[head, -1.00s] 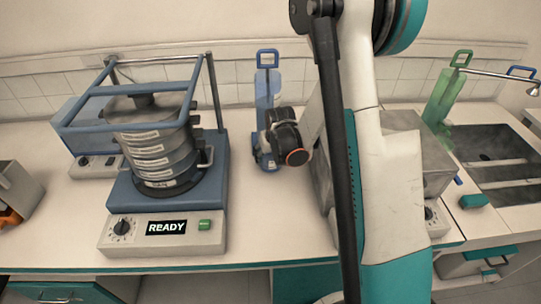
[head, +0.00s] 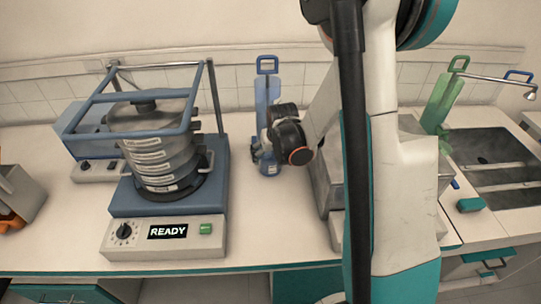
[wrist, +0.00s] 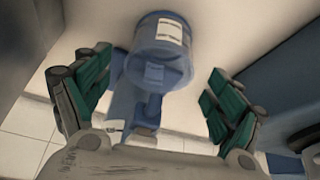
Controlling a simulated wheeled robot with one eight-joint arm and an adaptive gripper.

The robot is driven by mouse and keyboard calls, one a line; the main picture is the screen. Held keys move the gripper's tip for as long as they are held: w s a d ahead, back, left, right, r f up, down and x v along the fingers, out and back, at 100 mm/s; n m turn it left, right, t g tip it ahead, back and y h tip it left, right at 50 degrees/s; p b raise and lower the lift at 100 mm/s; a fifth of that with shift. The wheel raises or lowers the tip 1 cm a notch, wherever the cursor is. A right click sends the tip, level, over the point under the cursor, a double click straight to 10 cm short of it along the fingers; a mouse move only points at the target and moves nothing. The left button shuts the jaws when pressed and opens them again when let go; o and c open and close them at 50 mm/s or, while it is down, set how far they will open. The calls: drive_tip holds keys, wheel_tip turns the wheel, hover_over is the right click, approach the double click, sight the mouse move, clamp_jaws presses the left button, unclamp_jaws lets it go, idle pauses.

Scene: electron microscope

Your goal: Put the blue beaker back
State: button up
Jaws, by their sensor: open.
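The blue beaker (wrist: 160,48), cylindrical with white labels, stands on the white counter; the wrist view shows it upside down. In the head view only its lower part (head: 268,168) shows below my wrist. A tall blue piece with a loop handle (head: 267,85) rises behind it. My gripper (wrist: 152,78) is open, its green-padded fingers spread on either side of the beaker, with gaps visible between pads and beaker. In the head view the fingers are mostly hidden behind the dark wrist joint.
A sieve shaker (head: 165,205) reading READY stands to the left. A grey metal box (head: 330,175) stands close on the right, partly behind my arm. A green bottle-like thing (head: 440,100) and a sink (head: 495,165) are farther right. The counter in front (head: 275,225) is clear.

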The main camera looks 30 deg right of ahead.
drive_tip(key=s+a+r+p, duration=0.1)
drive_tip(key=s+a+r, duration=0.25)
drive_tip(key=r, duration=0.35)
drive_tip(key=s+a+r+n+t, duration=0.1)
drive_tip(key=s+a+r, duration=0.1)
drive_tip(key=s+r, duration=0.35)
drive_tip(key=s+a+r+p, duration=0.1)
drive_tip(key=s+a+r, duration=0.15)
drive_tip(key=r, duration=0.55)
drive_tip(key=s+a+r, duration=0.2)
drive_tip(key=s, duration=0.4)
drive_tip(key=s+a+r+n+t+y, duration=0.1)
drive_tip(key=s+a+r, duration=0.1)
drive_tip(key=s, duration=0.4)
drive_tip(key=shift+s+a+t, duration=0.2)
drive_tip(key=shift+s+t, duration=0.1)
drive_tip(key=shift+s, duration=0.1)
